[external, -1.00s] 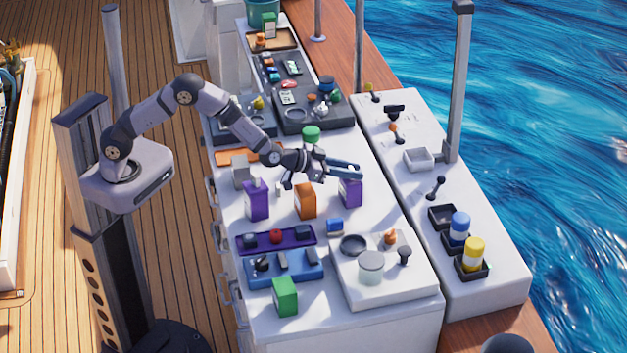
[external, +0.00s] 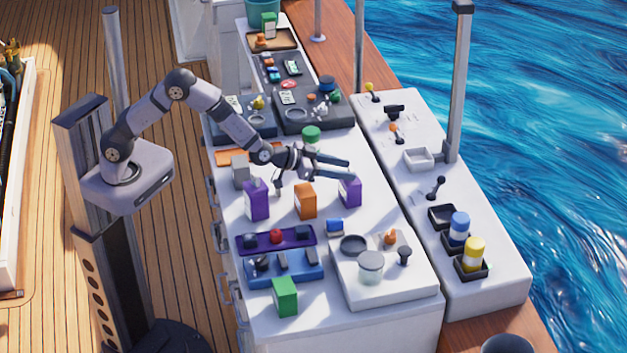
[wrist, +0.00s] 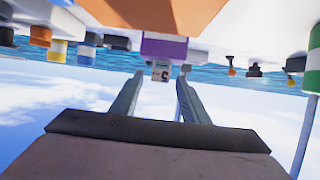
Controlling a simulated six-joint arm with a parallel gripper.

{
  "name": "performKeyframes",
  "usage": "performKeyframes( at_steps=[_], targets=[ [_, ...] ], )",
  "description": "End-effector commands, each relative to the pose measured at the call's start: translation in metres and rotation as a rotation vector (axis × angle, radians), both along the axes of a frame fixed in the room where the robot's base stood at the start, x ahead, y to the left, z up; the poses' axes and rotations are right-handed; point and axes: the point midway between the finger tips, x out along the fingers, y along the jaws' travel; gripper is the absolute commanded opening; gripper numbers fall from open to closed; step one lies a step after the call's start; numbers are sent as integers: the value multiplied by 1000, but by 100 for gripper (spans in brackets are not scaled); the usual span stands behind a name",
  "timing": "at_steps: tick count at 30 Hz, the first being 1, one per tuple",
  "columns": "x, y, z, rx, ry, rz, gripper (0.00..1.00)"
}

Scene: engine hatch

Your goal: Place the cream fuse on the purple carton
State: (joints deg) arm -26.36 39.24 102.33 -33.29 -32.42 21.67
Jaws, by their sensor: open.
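In the wrist view, which is upside down, a small pale fuse (wrist: 161,71) with dark markings stands against the top of a purple carton (wrist: 163,47), between the fingertips. In the external view this appears to be the right-hand purple carton (external: 350,191); I cannot make out the fuse there. My gripper (external: 349,170) is level and open, its fingers just above that carton. In the wrist view my gripper (wrist: 160,77) shows a gap on both sides of the fuse. A second purple carton (external: 257,201) stands further left.
An orange carton (external: 305,201) stands between the purple cartons. A green carton (external: 285,296), purple tray (external: 262,240) and blue tray (external: 296,270) lie in front. A white board (external: 398,288) with a jar is front right. A green-topped item (external: 311,134) stands behind my gripper.

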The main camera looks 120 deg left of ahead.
Motion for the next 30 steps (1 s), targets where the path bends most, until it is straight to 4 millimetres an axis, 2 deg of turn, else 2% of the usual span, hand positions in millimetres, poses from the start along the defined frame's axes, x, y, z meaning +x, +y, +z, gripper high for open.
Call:
performKeyframes(
  at_steps=[1,6,12,24,26,28,30],
  targets=[
    [0,0,11,2,-7,2,41],
    [0,0,39,0,-4,2,41],
    [0,0,63,0,-2,2,41],
    [0,-2,70,-3,2,-4,41],
    [1,-9,69,-10,7,-19,41],
    [3,-25,66,-32,20,-58,41],
    [5,-52,61,-67,46,-119,41]
  ],
)
